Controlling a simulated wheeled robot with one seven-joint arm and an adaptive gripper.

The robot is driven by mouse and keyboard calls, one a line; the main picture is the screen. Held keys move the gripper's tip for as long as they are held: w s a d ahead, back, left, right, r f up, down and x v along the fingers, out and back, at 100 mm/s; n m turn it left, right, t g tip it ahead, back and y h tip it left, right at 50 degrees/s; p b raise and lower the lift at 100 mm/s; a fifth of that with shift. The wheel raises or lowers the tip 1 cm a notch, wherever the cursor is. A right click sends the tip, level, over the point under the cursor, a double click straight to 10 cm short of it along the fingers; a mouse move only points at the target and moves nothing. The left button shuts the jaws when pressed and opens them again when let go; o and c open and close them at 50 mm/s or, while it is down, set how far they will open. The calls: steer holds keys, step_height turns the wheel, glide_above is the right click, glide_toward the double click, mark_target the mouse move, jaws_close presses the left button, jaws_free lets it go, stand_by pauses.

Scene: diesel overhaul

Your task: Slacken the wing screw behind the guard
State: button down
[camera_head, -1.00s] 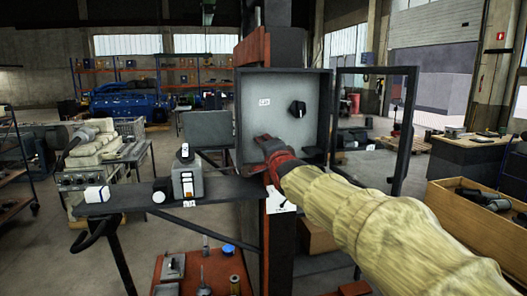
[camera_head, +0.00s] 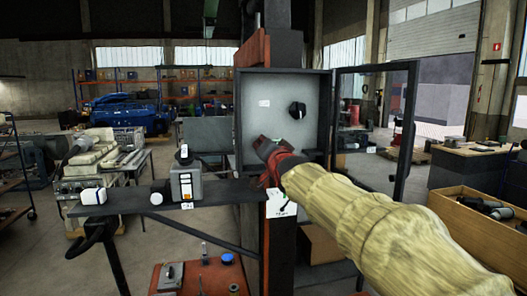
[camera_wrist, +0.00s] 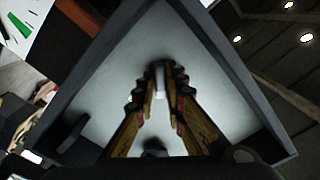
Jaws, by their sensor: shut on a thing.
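My gripper (camera_head: 268,150) reaches into the lower part of an open grey box (camera_head: 277,90) on a dark post. In the wrist view its two fingertips (camera_wrist: 159,80) close on a thin pale piece (camera_wrist: 160,84), which seems to be the wing screw. Only a small part of it shows between the fingers. In the head view my gripper hides it. The box's framed door (camera_head: 413,130), perhaps the guard, stands open to the right.
A black knob (camera_head: 297,110) sits on the box's back panel, above and right of my gripper. A dark shelf (camera_head: 130,202) with a grey device (camera_head: 187,181) is at the left. A red surface (camera_head: 205,276) with small parts lies below.

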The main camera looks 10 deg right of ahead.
steer(key=shift+f, duration=0.3)
steer(key=n+b, duration=0.1)
steer(key=n, duration=0.1)
steer(key=shift+f+n+b, duration=0.15)
steer(key=shift+n+b, duration=0.7)
steer(key=shift+n, duration=0.55)
steer(key=shift+n+b, duration=0.7)
steer(key=shift+n, duration=0.2)
steer(key=n, duration=0.3)
